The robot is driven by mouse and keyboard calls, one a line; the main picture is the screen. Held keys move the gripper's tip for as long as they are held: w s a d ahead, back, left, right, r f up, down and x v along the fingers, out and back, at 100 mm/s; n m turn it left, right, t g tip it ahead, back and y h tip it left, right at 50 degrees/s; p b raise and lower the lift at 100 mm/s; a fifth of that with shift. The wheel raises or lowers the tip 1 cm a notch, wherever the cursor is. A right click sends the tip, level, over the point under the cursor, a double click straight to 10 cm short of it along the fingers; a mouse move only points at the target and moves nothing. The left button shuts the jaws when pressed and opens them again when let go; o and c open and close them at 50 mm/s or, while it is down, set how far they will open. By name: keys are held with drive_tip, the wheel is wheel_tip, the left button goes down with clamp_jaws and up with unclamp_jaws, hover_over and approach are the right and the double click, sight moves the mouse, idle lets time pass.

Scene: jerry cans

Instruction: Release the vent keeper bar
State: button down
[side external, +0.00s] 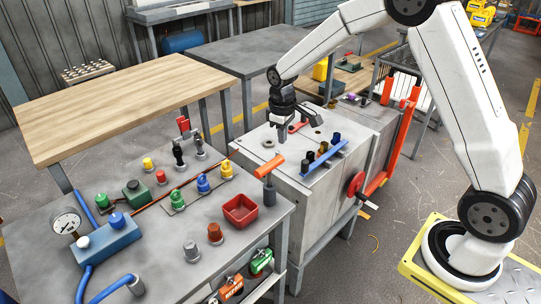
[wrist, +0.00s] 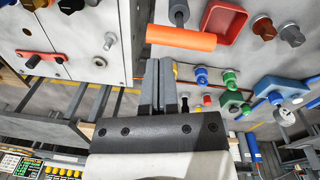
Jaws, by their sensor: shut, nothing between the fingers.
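My gripper (side external: 282,136) is shut and empty, pointing down just above the top of the large grey metal can (side external: 305,190). Its fingers also show in the wrist view (wrist: 160,85). A short red bar (side external: 298,126) lies on the can top behind the fingers, partly hidden by them.
A blue rail (side external: 324,158) with several knobs stands on the can top. An orange-handled tool (side external: 268,166) stands at the near bench's edge, beside a red tray (side external: 240,210). A red wheel (side external: 356,184) sits on the can's side. Several knobs and valves crowd the near bench.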

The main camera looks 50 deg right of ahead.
drive_tip(key=w+d+f+n+g, duration=0.2)
drive_tip(key=w+d+f, duration=0.6)
drive_tip(key=w, duration=0.1)
drive_tip(key=shift+w+d+g+h, duration=0.3)
drive_tip(key=shift+w+d, duration=0.1)
idle(0.5)
drive_tip(key=x, duration=1)
drive_tip(key=shift+s+d, duration=0.3)
drive_tip(key=shift+s, duration=0.3)
drive_tip(key=shift+s+d, duration=0.3)
drive_tip(key=shift+s, duration=0.25)
drive_tip(key=shift+s+d, duration=0.3)
drive_tip(key=shift+s, duration=0.3)
drive_tip(key=shift+s, duration=0.15)
